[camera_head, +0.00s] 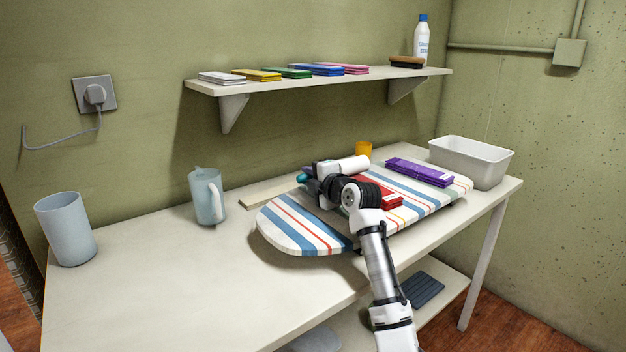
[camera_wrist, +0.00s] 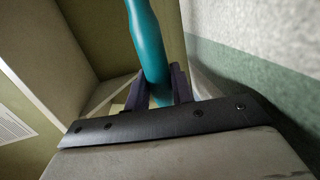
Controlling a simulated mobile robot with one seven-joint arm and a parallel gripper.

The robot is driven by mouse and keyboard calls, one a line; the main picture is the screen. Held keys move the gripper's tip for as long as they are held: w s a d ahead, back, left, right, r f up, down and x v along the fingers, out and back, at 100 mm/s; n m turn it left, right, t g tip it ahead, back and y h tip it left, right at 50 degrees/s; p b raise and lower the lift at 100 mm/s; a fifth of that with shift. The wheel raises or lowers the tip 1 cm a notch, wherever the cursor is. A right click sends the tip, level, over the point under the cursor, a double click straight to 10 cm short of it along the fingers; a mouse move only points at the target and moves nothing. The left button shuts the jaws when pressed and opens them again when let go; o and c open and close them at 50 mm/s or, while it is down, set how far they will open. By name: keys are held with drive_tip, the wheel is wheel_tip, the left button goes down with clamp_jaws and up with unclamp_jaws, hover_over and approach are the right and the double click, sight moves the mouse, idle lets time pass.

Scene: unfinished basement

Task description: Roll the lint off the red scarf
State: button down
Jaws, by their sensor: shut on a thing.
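The red scarf (camera_head: 388,201) lies folded on the striped ironing board (camera_head: 287,230) in the head view, partly hidden behind my arm. My gripper (camera_head: 307,178) is over the board, left of the scarf. It is shut on a teal handle (camera_head: 301,176), which shows at its left side. In the wrist view the teal handle (camera_wrist: 150,45) stands between my two dark fingers (camera_wrist: 158,92). A white cylinder (camera_head: 353,165) shows just right of my gripper; I cannot tell whether it is the roller's head. Lint is too small to see.
A purple folded scarf (camera_head: 420,172) lies on the board's right part, with a grey bin (camera_head: 478,158) beyond. An orange cup (camera_head: 363,149) stands behind. A jug (camera_head: 207,196) and a grey bin-like cup (camera_head: 66,229) stand left. A shelf (camera_head: 330,80) hangs above. The table's front left is clear.

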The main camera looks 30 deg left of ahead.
drive_tip(key=shift+w+a, duration=0.15)
drive_tip(key=shift+a, duration=0.15)
drive_tip(key=shift+d, duration=0.1)
drive_tip(key=shift+f+b+v, duration=0.4)
drive_tip(key=shift+b+v, duration=0.45)
drive_tip(key=shift+v, duration=1.7)
drive_tip(key=shift+f+b+v, duration=0.45)
drive_tip(key=shift+b+v, duration=0.35)
drive_tip(key=shift+v, duration=1.8)
drive_tip(key=shift+f+b+v, duration=0.4)
drive_tip(key=shift+b+v, duration=0.45)
drive_tip(key=shift+v, duration=1.7)
drive_tip(key=shift+s+d, duration=0.15)
drive_tip(key=shift+s, duration=0.1)
wheel_tip(320, 180, up, 8)
drive_tip(key=p, duration=0.5)
